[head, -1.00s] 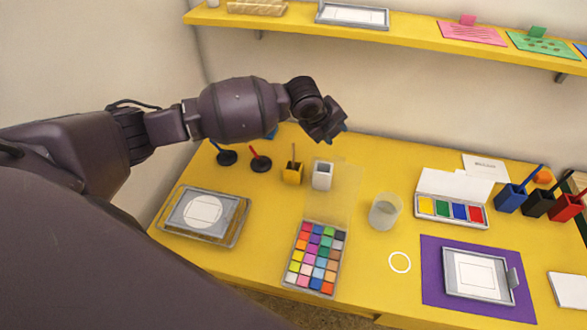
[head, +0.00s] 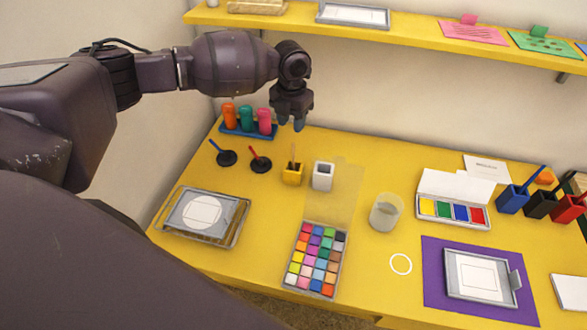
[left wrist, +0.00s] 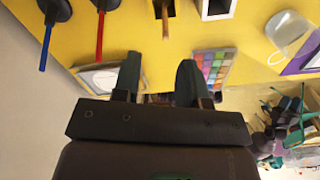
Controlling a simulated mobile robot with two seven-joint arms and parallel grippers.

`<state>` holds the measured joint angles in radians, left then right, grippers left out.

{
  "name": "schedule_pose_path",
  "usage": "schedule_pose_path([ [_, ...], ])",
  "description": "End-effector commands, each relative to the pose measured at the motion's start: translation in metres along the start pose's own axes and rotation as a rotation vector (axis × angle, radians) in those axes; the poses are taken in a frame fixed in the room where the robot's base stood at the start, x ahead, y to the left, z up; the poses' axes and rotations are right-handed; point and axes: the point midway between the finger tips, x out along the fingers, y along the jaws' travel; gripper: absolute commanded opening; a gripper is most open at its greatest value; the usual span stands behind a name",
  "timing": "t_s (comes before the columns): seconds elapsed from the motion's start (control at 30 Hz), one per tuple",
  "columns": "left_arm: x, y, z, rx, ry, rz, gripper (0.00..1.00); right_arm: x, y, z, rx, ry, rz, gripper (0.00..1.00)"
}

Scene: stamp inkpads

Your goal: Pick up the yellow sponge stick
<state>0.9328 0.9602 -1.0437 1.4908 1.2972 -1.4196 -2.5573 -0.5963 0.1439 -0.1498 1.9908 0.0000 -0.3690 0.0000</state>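The yellow sponge stick stands in a small yellow square holder (head: 292,174) at the back left of the table; its thin brown handle (head: 293,153) sticks up. The handle also shows at the top of the left wrist view (left wrist: 165,17). My left gripper (head: 291,124) hangs above and behind the holder, pointing down, apart from the stick. In the left wrist view its two fingers (left wrist: 160,80) are spread with a gap and nothing between them. My right gripper is in neither view.
A white holder (head: 323,175) stands just right of the yellow one. Red (head: 259,161) and blue (head: 225,154) sticks stand in dark round bases to the left. Several colored bottles (head: 247,121) stand behind. A paint palette (head: 315,258) and a clear cup (head: 385,211) are nearer.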

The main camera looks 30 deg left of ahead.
Motion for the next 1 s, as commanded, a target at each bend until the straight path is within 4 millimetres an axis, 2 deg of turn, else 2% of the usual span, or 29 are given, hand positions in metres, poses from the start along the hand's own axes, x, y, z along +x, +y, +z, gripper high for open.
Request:
schedule_pose_path([
  [0.2, 0.033, -0.001, 0.0, -0.002, 0.001, -0.001, 0.39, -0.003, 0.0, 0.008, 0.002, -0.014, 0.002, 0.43],
  [0.47, 0.048, -0.003, -0.001, -0.002, 0.0, 0.001, 0.39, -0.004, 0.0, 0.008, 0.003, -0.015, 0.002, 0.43],
  [0.8, 0.089, -0.008, -0.003, -0.003, -0.001, 0.0, 0.39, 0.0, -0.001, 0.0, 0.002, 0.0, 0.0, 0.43],
  [1.0, 0.091, -0.008, -0.003, -0.002, -0.002, 0.001, 0.39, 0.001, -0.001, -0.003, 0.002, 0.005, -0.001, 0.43],
])
